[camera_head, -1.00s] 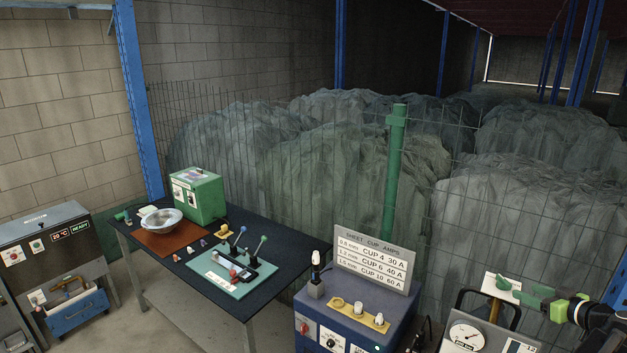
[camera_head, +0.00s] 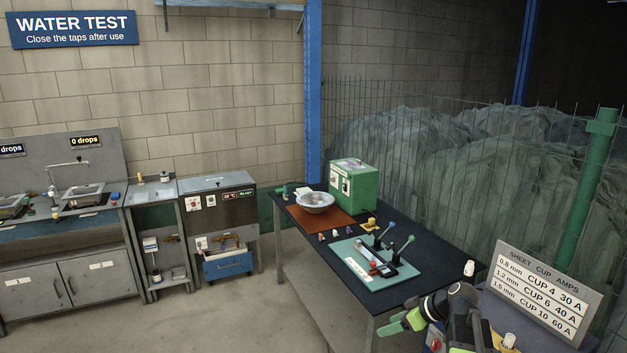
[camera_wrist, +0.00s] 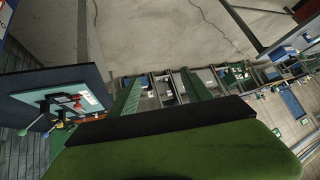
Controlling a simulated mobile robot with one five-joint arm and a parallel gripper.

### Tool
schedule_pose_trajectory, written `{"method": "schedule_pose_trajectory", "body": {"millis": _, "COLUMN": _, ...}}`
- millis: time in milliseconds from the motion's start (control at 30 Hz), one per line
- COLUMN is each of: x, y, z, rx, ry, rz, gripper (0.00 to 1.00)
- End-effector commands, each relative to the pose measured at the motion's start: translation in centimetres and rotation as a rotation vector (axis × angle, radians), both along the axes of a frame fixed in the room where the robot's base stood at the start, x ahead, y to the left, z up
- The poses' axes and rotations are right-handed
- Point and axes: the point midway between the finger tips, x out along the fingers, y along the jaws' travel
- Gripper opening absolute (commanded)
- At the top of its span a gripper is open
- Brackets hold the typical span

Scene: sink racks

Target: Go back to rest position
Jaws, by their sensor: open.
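My gripper (camera_head: 396,326) is at the lower right of the head view, in front of the dark table's near corner. Its green fingers point left, and it looks empty. No held thing shows there.
The dark table (camera_head: 340,278) holds a metal bowl (camera_head: 315,201), a green box (camera_head: 354,187) and a teal board (camera_head: 362,272) with levers. A sheet-cup-amps sign (camera_head: 541,290) stands at right. Sinks (camera_head: 85,198) line the left wall. Open floor (camera_head: 200,325) lies at lower left.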

Motion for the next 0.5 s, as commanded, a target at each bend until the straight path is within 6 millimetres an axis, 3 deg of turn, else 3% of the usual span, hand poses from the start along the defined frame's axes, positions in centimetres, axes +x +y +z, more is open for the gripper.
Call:
{"method": "schedule_pose_trajectory", "body": {"millis": 33, "x": -0.6, "y": 3.9, "z": -2.0, "rx": -0.02, "ry": 0.046, "rz": 0.038, "gripper": 0.57}}
{"method": "schedule_pose_trajectory", "body": {"millis": 100, "x": -1.7, "y": 8.1, "z": -3.8, "rx": -0.058, "ry": 0.119, "rz": 0.066, "gripper": 0.57}}
{"method": "schedule_pose_trajectory", "body": {"millis": 200, "x": -3.5, "y": 12.8, "z": -6.1, "rx": -0.122, "ry": 0.218, "rz": 0.08, "gripper": 0.57}}
{"method": "schedule_pose_trajectory", "body": {"millis": 300, "x": -5.9, "y": 16.2, "z": -8.2, "rx": -0.202, "ry": 0.316, "rz": 0.053, "gripper": 0.57}}
{"method": "schedule_pose_trajectory", "body": {"millis": 400, "x": -8.6, "y": 17.0, "z": -10.0, "rx": -0.306, "ry": 0.428, "rz": -0.063, "gripper": 0.57}}
{"method": "schedule_pose_trajectory", "body": {"millis": 500, "x": -10.3, "y": 14.0, "z": -10.3, "rx": -0.381, "ry": 0.52, "rz": -0.265, "gripper": 0.57}}
